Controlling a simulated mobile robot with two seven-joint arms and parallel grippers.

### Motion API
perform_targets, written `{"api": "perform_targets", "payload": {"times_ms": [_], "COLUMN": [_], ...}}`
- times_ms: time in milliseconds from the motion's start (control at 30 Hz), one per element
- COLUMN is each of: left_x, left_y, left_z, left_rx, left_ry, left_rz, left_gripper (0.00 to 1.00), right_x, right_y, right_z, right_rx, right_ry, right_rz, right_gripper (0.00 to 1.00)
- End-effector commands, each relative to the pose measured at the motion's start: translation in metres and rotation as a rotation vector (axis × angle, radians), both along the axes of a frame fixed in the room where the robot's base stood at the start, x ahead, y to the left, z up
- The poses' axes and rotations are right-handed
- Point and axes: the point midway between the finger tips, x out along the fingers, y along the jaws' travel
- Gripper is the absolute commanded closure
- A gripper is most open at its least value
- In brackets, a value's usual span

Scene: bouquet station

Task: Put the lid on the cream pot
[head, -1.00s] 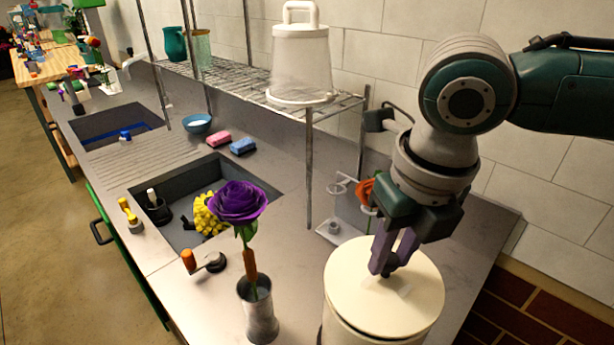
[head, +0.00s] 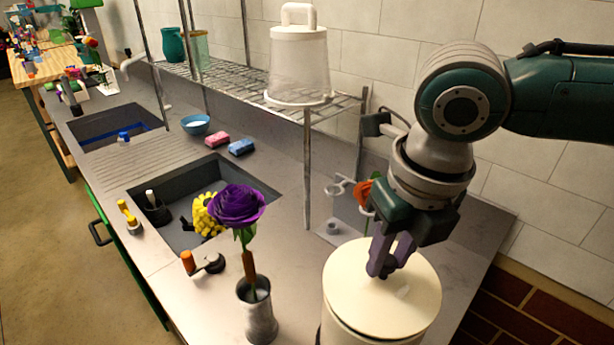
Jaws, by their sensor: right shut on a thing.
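The cream pot (head: 352,336) stands at the front right of the counter, cut off by the bottom edge of the head view. Its round cream lid (head: 345,275) lies over the pot's top, with a thin dark line between lid and pot at the front. I cannot tell whether it is fully seated. My right gripper (head: 386,270) points down at the middle of the lid and is shut on it; the fingers hide the part they hold. My left gripper is not in view.
A metal vase (head: 258,318) with a purple rose (head: 237,204) stands left of the pot. Behind it is a sink (head: 180,238) holding yellow flowers. A wire shelf (head: 345,108) with a white covered container (head: 299,65) stands at the back. An orange flower (head: 364,190) is behind my gripper.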

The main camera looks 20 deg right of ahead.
Motion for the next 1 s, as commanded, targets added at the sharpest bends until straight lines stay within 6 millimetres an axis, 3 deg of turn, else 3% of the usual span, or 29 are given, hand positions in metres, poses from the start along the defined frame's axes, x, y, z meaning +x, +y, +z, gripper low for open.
{"api": "perform_targets", "payload": {"times_ms": [1000], "left_x": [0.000], "left_y": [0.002], "left_z": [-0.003], "left_rx": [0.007], "left_ry": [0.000], "left_rz": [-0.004], "left_gripper": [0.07], "right_x": [0.000], "right_y": [0.000], "right_z": [-0.011], "right_rx": [0.001], "right_ry": [0.000], "right_rz": [0.000], "right_gripper": [1.00]}}
